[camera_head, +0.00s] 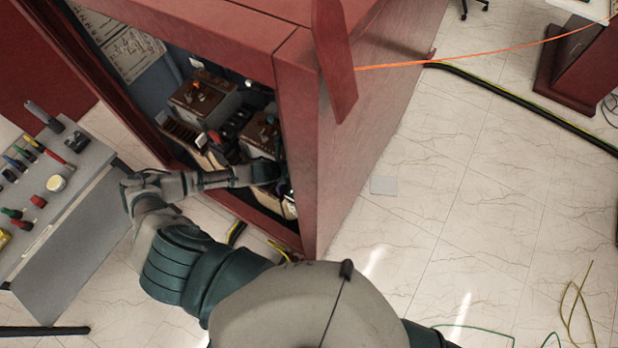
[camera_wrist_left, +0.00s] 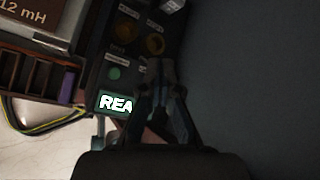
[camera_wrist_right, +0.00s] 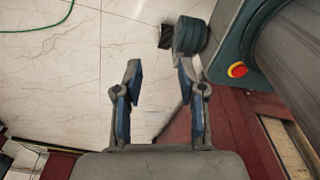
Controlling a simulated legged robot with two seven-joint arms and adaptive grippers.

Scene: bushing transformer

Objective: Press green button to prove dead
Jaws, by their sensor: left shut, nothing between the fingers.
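A green round button (camera_wrist_left: 114,73) sits on a dark panel in the left wrist view. A lit display (camera_wrist_left: 115,103) reading "REA", its rest hidden by my finger, lies just below it. My left gripper (camera_wrist_left: 160,72) is shut and empty in front of the panel, with its tips right of the button in that view. I cannot tell how far the tips are from the panel surface. In the head view my left arm reaches into the red cabinet (camera_head: 345,165), and its gripper is partly hidden near the front post. My right gripper (camera_wrist_right: 162,75) is open and empty over the floor.
Yellowish round knobs (camera_wrist_left: 155,44) sit above the display. Transformer-like units (camera_head: 205,98) fill the cabinet. A grey stand (camera_head: 70,240) with coloured tools is at left. An orange cord (camera_head: 480,47) runs to the cabinet. The floor at right is mostly clear.

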